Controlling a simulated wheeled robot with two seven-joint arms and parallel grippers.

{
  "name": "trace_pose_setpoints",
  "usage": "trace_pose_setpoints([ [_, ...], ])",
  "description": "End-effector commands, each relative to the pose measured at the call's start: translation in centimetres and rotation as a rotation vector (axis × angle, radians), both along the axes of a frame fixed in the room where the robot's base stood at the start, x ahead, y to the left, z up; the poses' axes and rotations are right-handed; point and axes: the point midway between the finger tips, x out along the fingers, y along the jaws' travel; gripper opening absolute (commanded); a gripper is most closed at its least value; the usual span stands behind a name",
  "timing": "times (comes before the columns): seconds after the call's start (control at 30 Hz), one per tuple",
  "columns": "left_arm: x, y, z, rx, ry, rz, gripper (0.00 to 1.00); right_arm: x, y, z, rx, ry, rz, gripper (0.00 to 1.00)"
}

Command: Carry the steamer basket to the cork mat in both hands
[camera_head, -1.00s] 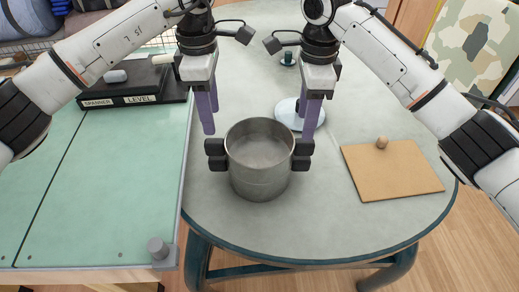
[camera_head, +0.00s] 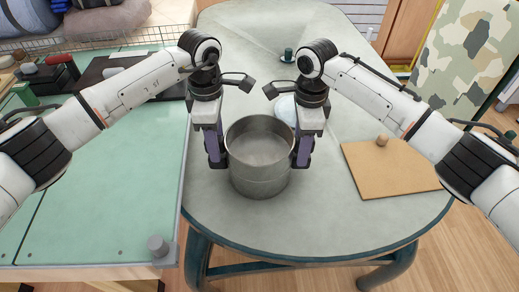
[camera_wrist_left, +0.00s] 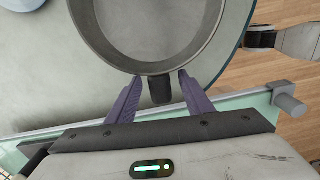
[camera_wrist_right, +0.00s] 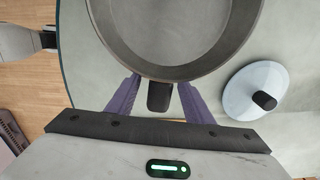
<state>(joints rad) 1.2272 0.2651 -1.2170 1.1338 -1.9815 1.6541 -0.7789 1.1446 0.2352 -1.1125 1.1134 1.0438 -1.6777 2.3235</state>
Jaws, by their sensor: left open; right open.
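The steamer basket (camera_head: 259,178) is a round grey metal pot, empty and upright on the grey-green table, with a dark handle on each side. My left gripper (camera_head: 216,160) is open at its left side; in the left wrist view the purple fingers (camera_wrist_left: 157,92) stand on both sides of the dark handle (camera_wrist_left: 160,90). My right gripper (camera_head: 302,160) is open at its right side; in the right wrist view its fingers (camera_wrist_right: 155,95) stand on both sides of the other handle (camera_wrist_right: 159,97). The cork mat (camera_head: 395,172) lies flat to the right.
A small wooden knob (camera_head: 382,140) stands at the mat's back edge. A pale round lid (camera_head: 285,107) with a dark knob lies behind the basket, partly hidden by my right gripper. The green workbench (camera_head: 90,200) adjoins the left. Table between basket and mat is clear.

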Motion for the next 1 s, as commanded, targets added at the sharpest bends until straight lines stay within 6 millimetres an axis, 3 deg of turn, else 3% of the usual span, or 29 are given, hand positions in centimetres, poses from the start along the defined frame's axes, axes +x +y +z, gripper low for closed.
trace_pose_setpoints([
  [0.13, 0.0, 0.0, 0.0, 0.0, 0.0, 0.0, 0.43, 0.0, 0.0, 0.0, 0.0, 0.0, 0.0, 0.43],
  [0.4, 0.0, 0.0, 0.0, 0.0, 0.0, 0.0, 0.0, 0.0, 0.0, 0.0, 0.0, 0.0, -0.001, 0.0],
  [0.77, 0.0, 0.0, 0.5, -0.001, -0.001, 0.0, 0.0, 0.0, 0.0, 0.5, 0.0, -0.001, 0.0, 0.0],
  [1.0, 0.0, 0.0, 2.6, -0.001, -0.001, 0.0, 0.0, 0.0, 0.0, 2.6, 0.0, -0.001, 0.0, 0.0],
])
